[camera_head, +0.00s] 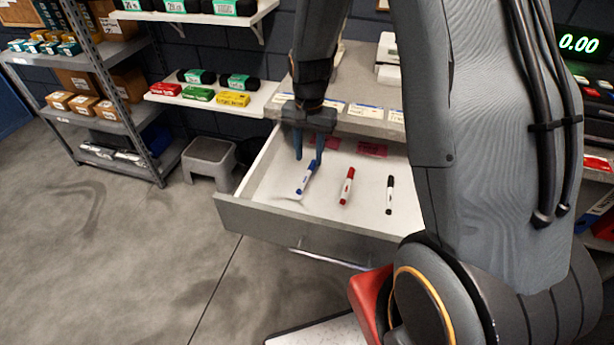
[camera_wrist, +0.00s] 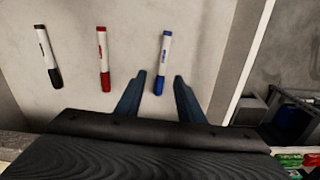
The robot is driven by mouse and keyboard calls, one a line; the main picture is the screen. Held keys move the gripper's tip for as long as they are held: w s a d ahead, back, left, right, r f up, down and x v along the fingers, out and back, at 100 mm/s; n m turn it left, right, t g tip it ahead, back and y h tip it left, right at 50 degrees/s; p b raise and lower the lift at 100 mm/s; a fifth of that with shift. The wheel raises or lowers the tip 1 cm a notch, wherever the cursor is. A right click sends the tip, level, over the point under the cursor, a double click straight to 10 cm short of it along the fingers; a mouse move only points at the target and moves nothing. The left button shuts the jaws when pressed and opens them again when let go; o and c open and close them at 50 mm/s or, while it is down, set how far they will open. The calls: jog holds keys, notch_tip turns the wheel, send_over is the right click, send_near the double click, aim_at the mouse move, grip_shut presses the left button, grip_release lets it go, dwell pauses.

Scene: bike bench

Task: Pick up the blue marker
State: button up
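The blue marker (camera_head: 306,178) is white with a blue cap and lies in the open drawer (camera_head: 262,201), leftmost of three markers in the head view. In the wrist view the blue marker (camera_wrist: 162,62) lies with its blue cap end between my fingertips. My gripper (camera_head: 309,158) points down over the drawer with its fingers apart. In the wrist view my gripper (camera_wrist: 160,78) is open, a finger on each side of the cap, with a gap on both sides. I cannot tell the exact height of the fingertips above the drawer floor.
A red marker (camera_head: 346,186) and a black marker (camera_head: 389,195) lie beside it in the drawer. Red labels (camera_head: 372,149) lie at the drawer's back. The drawer's walls surround the markers. A grey stool (camera_head: 208,159) and a shelf rack (camera_head: 128,115) stand to the left.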

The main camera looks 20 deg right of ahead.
aim_at(307, 174)
jog(key=shift+a+f+p, duration=0.15)
jog(key=shift+f+p, duration=0.4)
jog(key=shift+f, duration=1)
jog(key=shift+a+f+p, duration=0.1)
jog(key=shift+f+p, duration=0.4)
jog(key=shift+f, duration=1.05)
grip_shut()
